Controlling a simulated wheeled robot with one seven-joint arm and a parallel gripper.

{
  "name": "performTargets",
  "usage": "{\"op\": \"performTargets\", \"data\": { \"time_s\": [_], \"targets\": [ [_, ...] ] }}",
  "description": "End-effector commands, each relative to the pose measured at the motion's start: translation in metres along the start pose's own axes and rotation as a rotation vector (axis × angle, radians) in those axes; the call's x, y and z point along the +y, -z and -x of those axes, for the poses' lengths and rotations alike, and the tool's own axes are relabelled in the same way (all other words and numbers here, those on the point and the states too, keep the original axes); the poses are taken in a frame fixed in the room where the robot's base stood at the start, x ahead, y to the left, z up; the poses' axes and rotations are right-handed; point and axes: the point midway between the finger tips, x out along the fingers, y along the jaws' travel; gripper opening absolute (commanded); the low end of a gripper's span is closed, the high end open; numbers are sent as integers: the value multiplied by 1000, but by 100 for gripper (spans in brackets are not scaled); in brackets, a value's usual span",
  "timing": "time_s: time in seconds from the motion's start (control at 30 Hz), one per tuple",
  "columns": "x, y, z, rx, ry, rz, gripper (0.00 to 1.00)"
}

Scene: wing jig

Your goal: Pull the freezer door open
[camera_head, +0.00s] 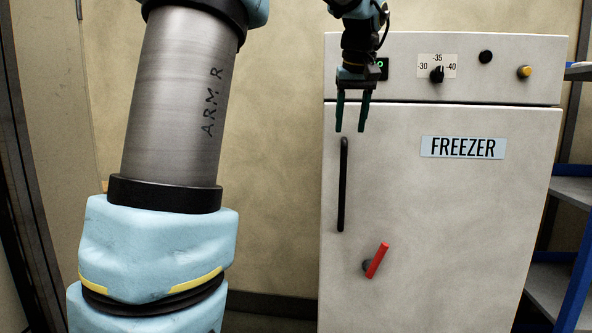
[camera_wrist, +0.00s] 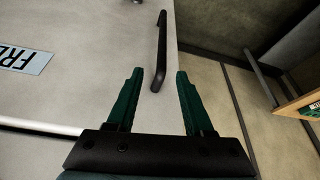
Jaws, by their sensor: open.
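The freezer door (camera_head: 440,220) is a large pale panel with a "FREEZER" label, and it looks closed. Its black vertical handle (camera_head: 343,185) is on the left side of the door. A red lever (camera_head: 377,260) sits lower on the door, tilted. My gripper (camera_head: 352,130) hangs with its fingers down, open and empty, at the top end of the handle. In the wrist view, the handle (camera_wrist: 160,50) lies beyond the gap between the green fingertips (camera_wrist: 159,72), with its near end close to the left fingertip. I cannot tell whether they touch.
The control panel (camera_head: 510,68) above the door carries a temperature dial (camera_head: 437,74), a black knob and a yellow knob. A shelf unit with blue uprights (camera_head: 575,270) stands at the right.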

Motion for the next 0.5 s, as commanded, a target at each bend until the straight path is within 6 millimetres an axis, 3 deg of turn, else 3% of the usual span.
{"op": "performTargets", "data": {
  "time_s": [0.17,0.5],
  "targets": [
    [2,1,-10,1,2,2,52],
    [1,2,-72,0,3,3,52]
  ]
}}
